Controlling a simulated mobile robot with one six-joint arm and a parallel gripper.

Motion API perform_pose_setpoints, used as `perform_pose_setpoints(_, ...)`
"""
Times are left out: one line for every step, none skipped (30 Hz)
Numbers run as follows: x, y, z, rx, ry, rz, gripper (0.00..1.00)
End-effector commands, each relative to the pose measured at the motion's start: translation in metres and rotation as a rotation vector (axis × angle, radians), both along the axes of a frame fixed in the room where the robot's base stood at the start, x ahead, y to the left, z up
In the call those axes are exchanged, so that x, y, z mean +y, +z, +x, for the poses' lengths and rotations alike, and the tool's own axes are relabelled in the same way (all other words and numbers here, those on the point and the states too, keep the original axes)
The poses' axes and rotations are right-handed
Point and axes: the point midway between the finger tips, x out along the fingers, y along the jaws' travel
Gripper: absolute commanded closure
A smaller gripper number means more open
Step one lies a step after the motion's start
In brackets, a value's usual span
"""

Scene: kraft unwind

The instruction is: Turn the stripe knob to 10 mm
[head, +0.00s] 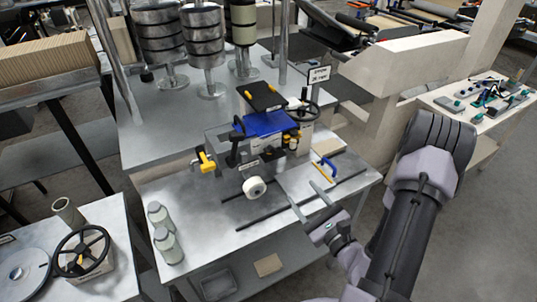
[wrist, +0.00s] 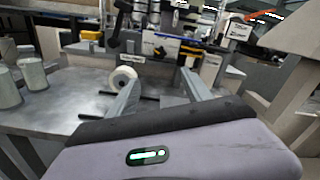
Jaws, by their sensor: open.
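A small sign (head: 319,74) with dark lettering, too small to read surely, stands above the machine at the back of the metal table. A dark handwheel (head: 313,108) sits just below it, beside a blue block (head: 265,124). I cannot tell whether this wheel is the stripe knob, and no scale reading is legible. My gripper (head: 303,196) is open and empty over the front right of the table, well short of the machine and touching nothing. In the wrist view its two fingers (wrist: 158,82) are spread, with the machine beyond them and a white sign (wrist: 238,31) at the right.
A white roll (head: 254,188) stands left of my gripper, near dark slots in the tabletop. A yellow clamp (head: 206,161) and a blue handle (head: 328,167) flank the machine. A separate black handwheel (head: 83,251) is on the left table.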

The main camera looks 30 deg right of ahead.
Motion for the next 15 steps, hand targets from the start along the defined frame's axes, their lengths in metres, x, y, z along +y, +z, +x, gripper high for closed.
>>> perform_pose_setpoints(0.000,-0.005,0.005,0.000,-0.001,-0.004,0.42)
perform_pose_setpoints(0.000,-0.006,0.010,0.000,0.001,-0.006,0.42)
perform_pose_setpoints(0.002,-0.008,0.019,-0.002,0.004,-0.008,0.42)
perform_pose_setpoints(0.003,-0.008,0.027,-0.006,0.005,-0.008,0.42)
perform_pose_setpoints(0.002,-0.011,0.033,-0.006,0.005,-0.011,0.42)
perform_pose_setpoints(0.002,-0.014,0.039,-0.006,0.008,-0.013,0.42)
perform_pose_setpoints(0.002,-0.014,0.044,-0.006,0.008,-0.014,0.42)
perform_pose_setpoints(0.003,-0.014,0.049,-0.007,0.008,-0.012,0.42)
perform_pose_setpoints(0.004,-0.014,0.055,-0.008,0.007,-0.010,0.42)
perform_pose_setpoints(0.004,-0.013,0.063,-0.009,0.007,-0.009,0.42)
perform_pose_setpoints(0.006,-0.012,0.073,-0.008,0.012,-0.011,0.42)
perform_pose_setpoints(0.006,-0.010,0.086,-0.011,0.011,-0.009,0.42)
perform_pose_setpoints(0.007,-0.006,0.095,-0.007,0.010,-0.006,0.42)
perform_pose_setpoints(0.007,-0.003,0.104,-0.004,0.010,-0.003,0.42)
perform_pose_setpoints(0.007,-0.001,0.115,-0.004,0.009,-0.002,0.42)
